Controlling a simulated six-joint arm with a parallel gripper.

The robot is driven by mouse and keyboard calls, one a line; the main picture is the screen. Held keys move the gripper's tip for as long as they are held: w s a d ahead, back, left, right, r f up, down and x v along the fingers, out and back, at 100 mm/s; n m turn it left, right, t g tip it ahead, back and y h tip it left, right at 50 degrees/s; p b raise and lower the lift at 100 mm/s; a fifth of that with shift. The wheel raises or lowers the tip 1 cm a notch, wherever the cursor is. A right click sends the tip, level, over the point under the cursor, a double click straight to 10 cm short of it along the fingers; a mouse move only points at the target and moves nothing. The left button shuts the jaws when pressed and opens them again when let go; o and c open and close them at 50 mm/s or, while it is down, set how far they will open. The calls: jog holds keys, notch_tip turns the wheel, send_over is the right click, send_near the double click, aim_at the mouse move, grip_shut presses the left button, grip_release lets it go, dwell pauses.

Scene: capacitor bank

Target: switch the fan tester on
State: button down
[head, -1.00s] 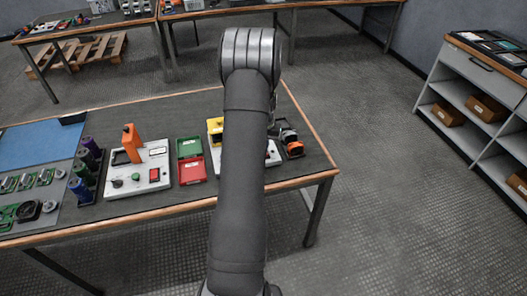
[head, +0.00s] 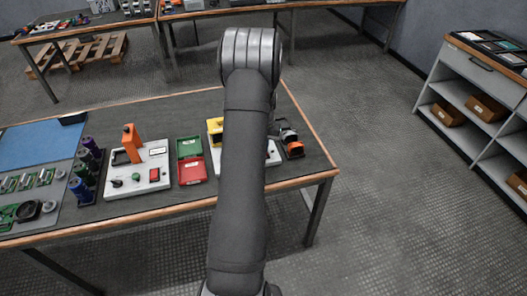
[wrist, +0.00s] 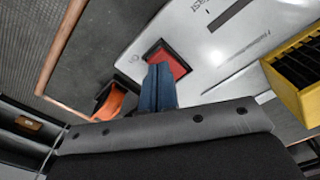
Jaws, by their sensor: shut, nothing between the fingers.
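A white panel with printed lettering (wrist: 215,65) fills the upper middle of the wrist view. I take it to be the fan tester, though its lettering is only partly legible. It carries a red rocker switch (wrist: 172,60) in a black frame. My gripper (wrist: 158,68) is shut and empty, its blue fingertips over the red switch's lower edge in this view. I cannot tell whether they touch it. In the head view, my arm hides most of this panel (head: 274,155), and its switch and my fingertips are not visible.
An orange part in a black holder (wrist: 112,101) stands close beside the panel. A yellow slotted box (wrist: 297,80) is on its other side. In the head view, another white panel (head: 130,184) with a red switch, and red and green bins (head: 193,170), stand left of my arm.

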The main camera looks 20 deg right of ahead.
jog(key=shift+f, duration=1.05)
dwell(0.5)
jog(key=shift+r, duration=3.5)
jog(key=shift+f, duration=0.1)
notch_tip(320, 180, down, 7)
jog(key=shift+r, duration=0.2)
